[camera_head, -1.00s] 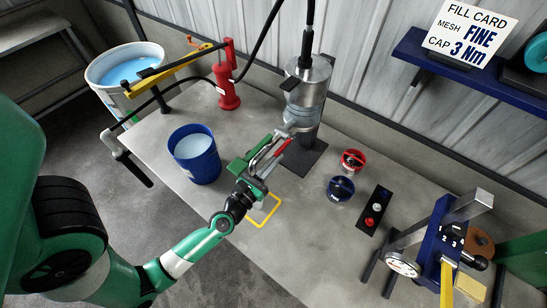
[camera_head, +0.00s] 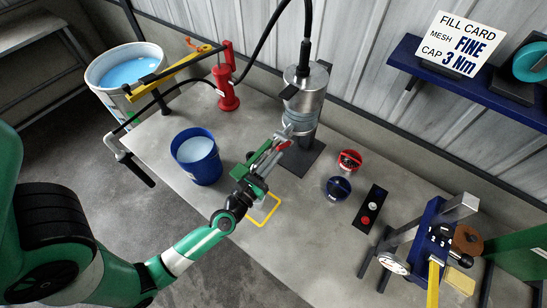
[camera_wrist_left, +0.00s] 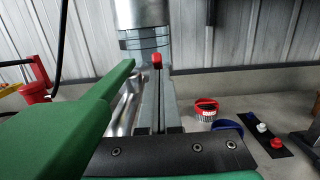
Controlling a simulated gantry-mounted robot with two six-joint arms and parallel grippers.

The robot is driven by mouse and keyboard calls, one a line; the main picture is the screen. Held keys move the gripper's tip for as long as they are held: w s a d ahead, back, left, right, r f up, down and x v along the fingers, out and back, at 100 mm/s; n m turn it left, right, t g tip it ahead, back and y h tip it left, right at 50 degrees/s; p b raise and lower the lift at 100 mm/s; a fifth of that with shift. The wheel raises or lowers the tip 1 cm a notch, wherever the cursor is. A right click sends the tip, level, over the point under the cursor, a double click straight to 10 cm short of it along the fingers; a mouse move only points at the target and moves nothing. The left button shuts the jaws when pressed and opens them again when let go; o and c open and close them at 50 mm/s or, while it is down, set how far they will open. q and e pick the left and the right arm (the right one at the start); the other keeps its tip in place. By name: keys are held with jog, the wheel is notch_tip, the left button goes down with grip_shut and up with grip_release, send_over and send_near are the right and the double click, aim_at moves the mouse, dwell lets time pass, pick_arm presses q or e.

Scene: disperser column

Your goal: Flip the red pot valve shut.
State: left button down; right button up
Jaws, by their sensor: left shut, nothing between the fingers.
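The metal pot column (camera_head: 306,88) stands on a dark base plate on the bench. The red valve handle shows as a small patch (camera_head: 285,147) beside my finger tips under the column, mostly hidden by the gripper. In the left wrist view a red tip (camera_wrist_left: 156,61) stands just beyond my finger ends, in front of the column's lower part. My left gripper (camera_head: 280,143) is shut and empty, close to the valve; I cannot tell whether it touches. The handle's exact angle is hidden. My right gripper is not in view.
A blue bucket (camera_head: 196,157) stands left of my arm, with a red pump (camera_head: 226,90) behind it. Red (camera_head: 349,160) and blue (camera_head: 338,188) round items and a button box (camera_head: 370,209) lie to the right. A blue press-like device (camera_head: 430,235) stands far right. The front bench is mostly clear.

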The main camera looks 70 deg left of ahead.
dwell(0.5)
pick_arm(q)
notch_tip(320, 180, down, 4)
jog(key=s+d+b, duration=0.1)
jog(key=s+b, duration=0.1)
jog(key=b, duration=0.3)
jog(key=s+d+r+p, duration=0.3)
jog(key=s+d+r, duration=0.1)
jog(key=s, duration=0.4)
jog(key=shift+d+r, duration=0.15)
jog(key=shift+d, duration=0.25)
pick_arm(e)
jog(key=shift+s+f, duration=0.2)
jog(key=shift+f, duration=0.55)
